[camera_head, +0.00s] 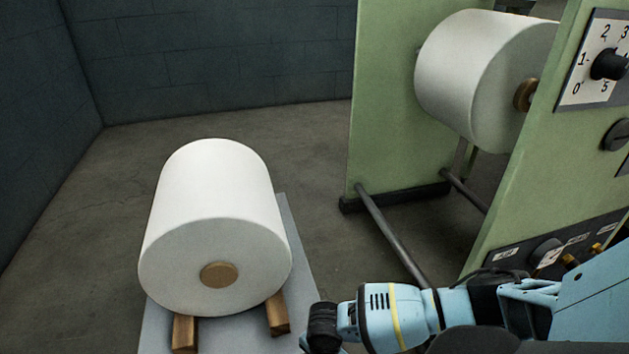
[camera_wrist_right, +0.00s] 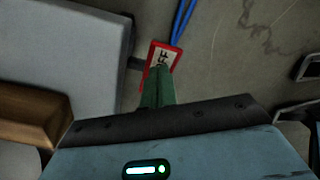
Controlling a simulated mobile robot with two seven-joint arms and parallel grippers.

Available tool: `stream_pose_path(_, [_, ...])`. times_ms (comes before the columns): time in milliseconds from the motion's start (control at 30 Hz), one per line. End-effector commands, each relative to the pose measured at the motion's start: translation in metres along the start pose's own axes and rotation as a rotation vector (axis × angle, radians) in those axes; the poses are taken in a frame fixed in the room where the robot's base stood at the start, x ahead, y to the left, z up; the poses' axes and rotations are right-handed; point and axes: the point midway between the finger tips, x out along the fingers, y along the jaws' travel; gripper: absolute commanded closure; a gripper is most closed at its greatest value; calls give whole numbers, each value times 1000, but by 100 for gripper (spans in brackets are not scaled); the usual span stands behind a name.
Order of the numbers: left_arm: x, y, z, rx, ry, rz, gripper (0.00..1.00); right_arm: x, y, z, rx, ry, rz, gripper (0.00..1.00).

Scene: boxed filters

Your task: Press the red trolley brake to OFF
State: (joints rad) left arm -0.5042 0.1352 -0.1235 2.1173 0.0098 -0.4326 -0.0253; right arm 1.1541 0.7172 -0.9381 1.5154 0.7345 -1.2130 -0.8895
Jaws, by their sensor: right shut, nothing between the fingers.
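The red trolley brake (camera_wrist_right: 176,57) is a small red-rimmed pedal with a pale label, beside the grey trolley (camera_wrist_right: 75,45) in the right wrist view. The letters "FF" show on it; the rest is covered by my fingers. My right gripper (camera_wrist_right: 159,73) is shut and empty, its green fingertips over the lower part of the pedal. I cannot tell whether they touch it. In the head view the trolley (camera_head: 303,262) carries a white roll, and my right arm reaches to its right edge. The brake and fingertips are not visible there. My left gripper is not in view.
The white roll (camera_head: 215,215) rests on wooden blocks (camera_head: 277,314). A green machine frame (camera_head: 377,120) with another roll (camera_head: 470,75) and a floor-level bar (camera_head: 390,232) stands right. Blue cables (camera_wrist_right: 182,20) lie just beyond the brake. Floor left of the trolley is clear.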

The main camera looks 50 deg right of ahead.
Motion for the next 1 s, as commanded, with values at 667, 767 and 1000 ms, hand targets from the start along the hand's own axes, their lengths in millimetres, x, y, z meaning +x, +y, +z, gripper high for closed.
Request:
stream_pose_path(667, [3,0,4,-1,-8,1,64,10,0,-1,-1,1,0,100])
stream_pose_path(767, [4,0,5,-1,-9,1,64,11,0,-1,-1,2,0,100])
stream_pose_path(1000, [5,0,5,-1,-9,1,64,12,0,-2,-1,4,0,100])
